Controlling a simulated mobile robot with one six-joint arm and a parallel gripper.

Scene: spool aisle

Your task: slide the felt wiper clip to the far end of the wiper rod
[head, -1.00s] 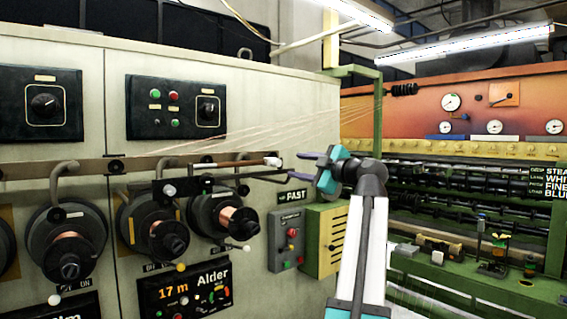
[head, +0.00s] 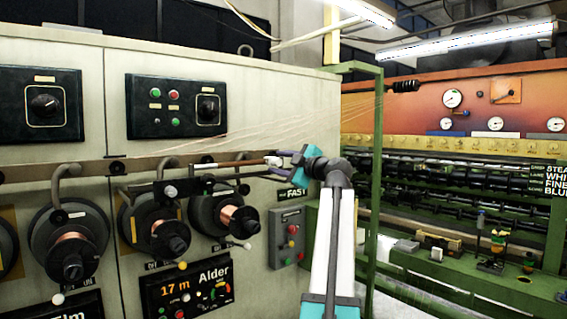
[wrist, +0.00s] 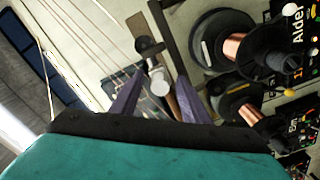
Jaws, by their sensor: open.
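The wiper rod (head: 235,163) is a thin brownish bar that runs sideways in front of the grey cabinet. A pale piece (head: 272,160) at its right end looks like the felt wiper clip. My gripper (head: 281,163) is at that right end, pointing left, with its purple fingers apart. In the wrist view the open fingers (wrist: 163,76) lie on either side of a pale round-ended piece (wrist: 159,86) and a brown bar. Both fingers seem clear of them. The wrist view does not make plain which part is clip and which is rod end.
A dark lower bar with a pale knob (head: 171,191) lies close under the rod. Fine threads (head: 290,127) stretch above toward the green post (head: 376,160). A button box (head: 287,238) is below my gripper.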

